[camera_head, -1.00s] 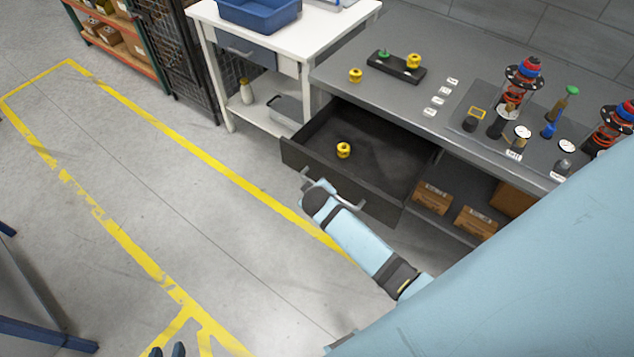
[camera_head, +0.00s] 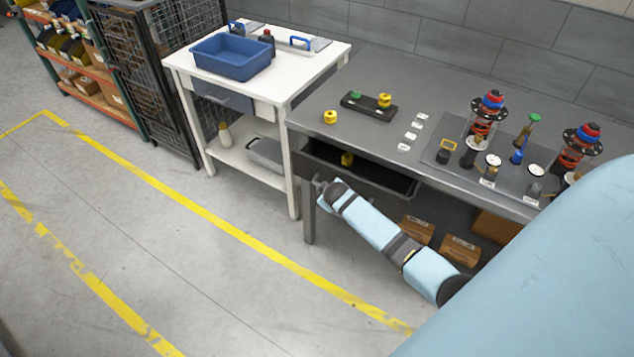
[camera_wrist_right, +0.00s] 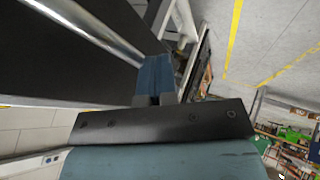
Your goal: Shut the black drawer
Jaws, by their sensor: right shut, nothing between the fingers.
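The black drawer (camera_head: 378,183) sits under the grey workbench top in the head view. My right gripper (camera_head: 320,184) is at the left part of the drawer's front, and my forearm hides some of that front. In the right wrist view, the shut, empty fingers (camera_wrist_right: 155,88) are close to the dark drawer front (camera_wrist_right: 50,65) with its metal handle bar (camera_wrist_right: 92,28). I cannot tell whether they touch it. My left gripper is not in view.
The grey workbench (camera_head: 350,75) carries yellow parts, a black holder (camera_head: 368,106) and several assemblies. A white table (camera_head: 290,82) with a blue bin (camera_head: 231,57) stands to its left. Cardboard boxes (camera_head: 418,229) sit below the drawer. The floor in front is clear.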

